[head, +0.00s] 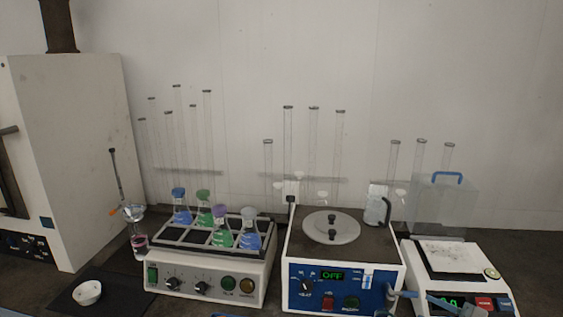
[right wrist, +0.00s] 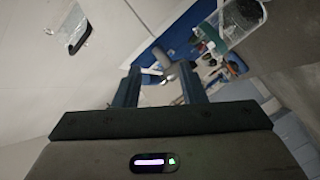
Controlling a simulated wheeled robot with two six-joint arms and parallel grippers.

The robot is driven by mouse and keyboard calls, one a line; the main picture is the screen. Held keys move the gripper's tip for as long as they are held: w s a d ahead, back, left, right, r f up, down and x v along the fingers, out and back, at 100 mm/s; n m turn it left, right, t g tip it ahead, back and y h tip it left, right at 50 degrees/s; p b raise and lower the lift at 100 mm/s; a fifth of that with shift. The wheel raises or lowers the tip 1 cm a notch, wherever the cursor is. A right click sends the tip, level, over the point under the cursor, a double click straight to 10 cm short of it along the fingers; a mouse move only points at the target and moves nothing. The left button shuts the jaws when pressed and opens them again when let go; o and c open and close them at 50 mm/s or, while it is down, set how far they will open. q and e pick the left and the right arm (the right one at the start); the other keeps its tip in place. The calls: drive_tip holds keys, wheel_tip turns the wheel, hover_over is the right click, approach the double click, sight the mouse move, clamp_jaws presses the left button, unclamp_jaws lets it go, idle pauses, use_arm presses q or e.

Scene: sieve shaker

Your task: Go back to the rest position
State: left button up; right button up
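The sieve shaker (head: 300,245) is a white box with a dark top and a blue front panel whose display reads OFF. A round lid with a dark knob (head: 331,228) sits on its top. My right gripper (head: 408,300) shows at the lower right of the head view, in front of the shaker's right edge and the balance. In the right wrist view its two blue fingers (right wrist: 159,70) stand apart. A grey object shows between and beyond them, and no grasp on it is visible. My left gripper cannot be made out in the head view.
An orbital shaker (head: 205,275) with several coloured flasks stands left of the sieve shaker. A balance (head: 450,262) stands at the right, with a clear cover (head: 443,205) behind it. A white bowl (head: 87,292) lies at the front left. Tall glass cylinders line the wall.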

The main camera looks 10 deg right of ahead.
drive_tip(key=a+f+m+h, duration=0.1)
drive_tip(key=m+h, duration=0.1)
drive_tip(key=s+a+f+m+t+h, duration=0.1)
drive_tip(key=f+m+h, duration=0.1)
drive_tip(key=s+a+f+m+h, duration=0.1)
drive_tip(key=f+m+h, duration=0.1)
drive_tip(key=shift+a+m+t+h, duration=0.15)
drive_tip(key=shift+m+t+h, duration=0.15)
drive_tip(key=shift+m, duration=0.1)
drive_tip(key=s+a+f+m+g+h, duration=0.1)
drive_tip(key=s+a+f+m+g, duration=0.3)
drive_tip(key=s, duration=0.4)
drive_tip(key=s+a+f+m+g+h, duration=0.1)
drive_tip(key=s+a+m+g, duration=0.1)
drive_tip(key=s+a+g, duration=0.45)
drive_tip(key=s+a+f+m+g+h, duration=0.2)
drive_tip(key=s+a+f+m, duration=0.1)
drive_tip(key=s, duration=0.7)
wheel_tip(320, 180, down, 30)
drive_tip(key=d+g, duration=0.1)
drive_tip(key=d, duration=0.2)
drive_tip(key=s+f+g, duration=0.1)
drive_tip(key=s+f, duration=1.7)
drive_tip(key=f, duration=0.1)
drive_tip(key=shift+d+f+m, duration=0.2)
drive_tip(key=shift+d+m, duration=0.2)
drive_tip(key=shift+d, duration=0.05)
